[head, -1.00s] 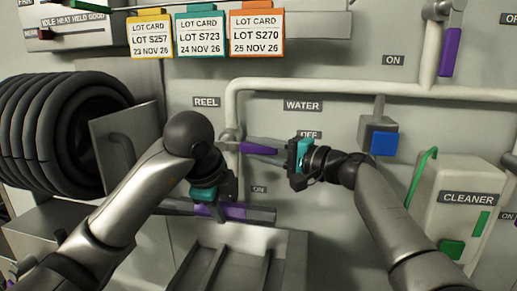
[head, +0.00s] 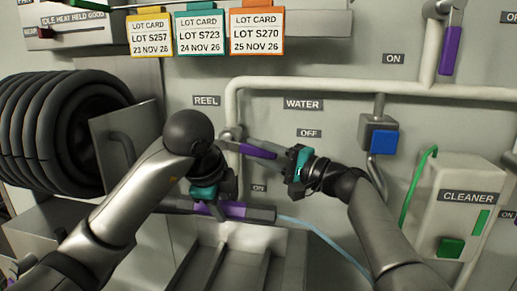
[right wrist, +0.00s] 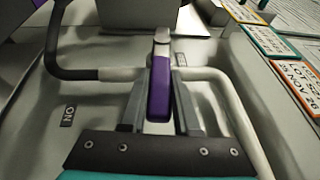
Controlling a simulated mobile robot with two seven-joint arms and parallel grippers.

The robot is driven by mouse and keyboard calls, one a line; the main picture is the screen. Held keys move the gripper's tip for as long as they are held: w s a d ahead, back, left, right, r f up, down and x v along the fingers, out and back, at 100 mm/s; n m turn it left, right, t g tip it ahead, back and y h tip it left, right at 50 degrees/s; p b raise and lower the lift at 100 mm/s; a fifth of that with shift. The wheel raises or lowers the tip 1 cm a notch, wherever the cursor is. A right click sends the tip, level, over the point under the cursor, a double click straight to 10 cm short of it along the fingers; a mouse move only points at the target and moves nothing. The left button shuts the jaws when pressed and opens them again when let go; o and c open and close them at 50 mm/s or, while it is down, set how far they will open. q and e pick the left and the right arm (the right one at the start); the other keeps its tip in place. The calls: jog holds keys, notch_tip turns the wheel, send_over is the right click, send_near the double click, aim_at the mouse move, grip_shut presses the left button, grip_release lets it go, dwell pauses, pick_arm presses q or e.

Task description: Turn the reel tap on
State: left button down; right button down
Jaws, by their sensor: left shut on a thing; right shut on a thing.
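The reel tap has a purple lever (head: 256,151) on the pipe under the REEL label. The lever points right and slightly down, between the OFF mark (head: 309,133) and the ON mark (head: 259,188). My right gripper (head: 284,160) is shut on the lever's outer end; the right wrist view shows the lever (right wrist: 159,88) between the two fingers. My left gripper (head: 207,205) is shut on a grey wand with a purple band (head: 235,211), held level above the trough. A pale blue streak (head: 322,236), like water, arcs from the wand's right end.
A black hose reel (head: 62,130) is at the left. A grey trough (head: 245,238) lies below the wand. A blue-fronted box (head: 384,142) and the cleaner dispenser (head: 463,180) are on the right. Lot cards (head: 202,35) hang above.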

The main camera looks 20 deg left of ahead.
jog(key=shift+f, duration=0.1)
jog(key=c, duration=0.6)
grip_release()
jog(key=shift+c, duration=0.2)
